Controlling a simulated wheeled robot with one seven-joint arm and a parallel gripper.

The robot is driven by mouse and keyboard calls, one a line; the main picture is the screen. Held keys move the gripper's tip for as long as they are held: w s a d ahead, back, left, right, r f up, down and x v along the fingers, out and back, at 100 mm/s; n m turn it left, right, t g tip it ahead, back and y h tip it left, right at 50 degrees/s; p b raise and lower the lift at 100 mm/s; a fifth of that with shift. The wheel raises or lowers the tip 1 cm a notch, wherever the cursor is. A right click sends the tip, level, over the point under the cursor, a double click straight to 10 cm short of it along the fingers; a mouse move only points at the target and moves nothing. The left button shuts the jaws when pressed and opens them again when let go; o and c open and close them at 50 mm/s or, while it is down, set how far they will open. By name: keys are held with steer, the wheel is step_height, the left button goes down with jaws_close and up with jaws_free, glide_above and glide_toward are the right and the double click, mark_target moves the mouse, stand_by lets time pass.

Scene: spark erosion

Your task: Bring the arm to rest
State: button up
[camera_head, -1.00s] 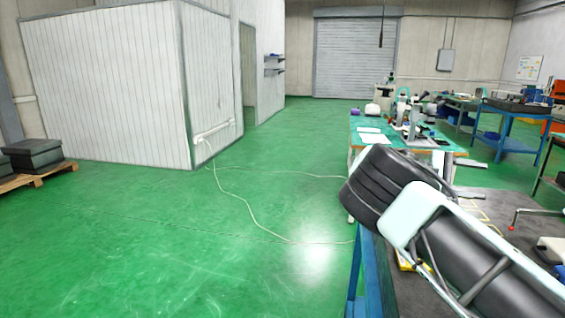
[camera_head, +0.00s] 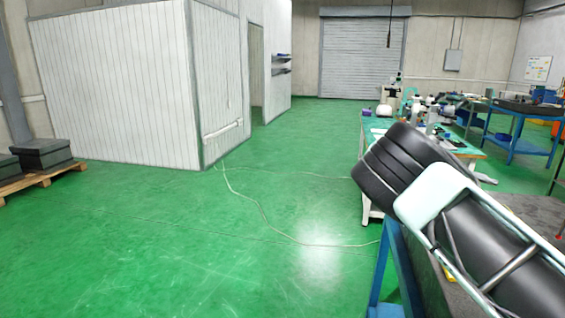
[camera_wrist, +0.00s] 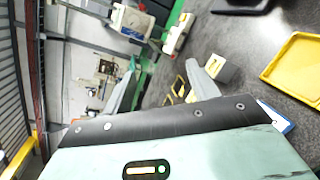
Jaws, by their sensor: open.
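My gripper (camera_wrist: 160,68) shows in the wrist view, its two grey fingers spread apart with nothing between them. It is tilted over or beside a dark grey bench top (camera_wrist: 240,50). In the head view my arm fills the lower right, above the bench's blue frame (camera_head: 399,265); the gripper itself is out of that view.
A yellow tray (camera_wrist: 295,72) lies on the bench top, with small yellow-edged items near the fingers. A green-topped table (camera_head: 375,135) with instruments stands behind my arm. A pale cable (camera_head: 262,212) crosses the open green floor. A white cabin (camera_head: 120,85) stands left.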

steer(key=s+a+f+y, duration=0.1)
steer(key=f, duration=0.1)
steer(key=s+a+f+t+y, duration=0.1)
steer(key=s+f+y, duration=0.1)
steer(key=s+a+f+y, duration=0.1)
steer(key=s+a+f, duration=0.1)
steer(key=shift+f+n+t+y, duration=0.25)
steer(key=shift+n+t+y, duration=0.05)
steer(key=shift+n+y, duration=0.1)
steer(key=s+a+n+t+y, duration=0.15)
steer(key=s+a+y, duration=0.25)
steer(key=s+a, duration=0.6)
steer(key=s+a+n+t+y, duration=0.15)
steer(key=s+a+y, duration=0.35)
steer(key=a, duration=0.8)
steer(key=s+a+r+t, duration=0.1)
steer(key=s+a, duration=0.2)
steer(key=s, duration=0.5)
steer(key=s+a+r+n+t+y, duration=0.1)
steer(key=s+a, duration=0.2)
steer(key=s, duration=0.4)
steer(key=shift+s, duration=0.4)
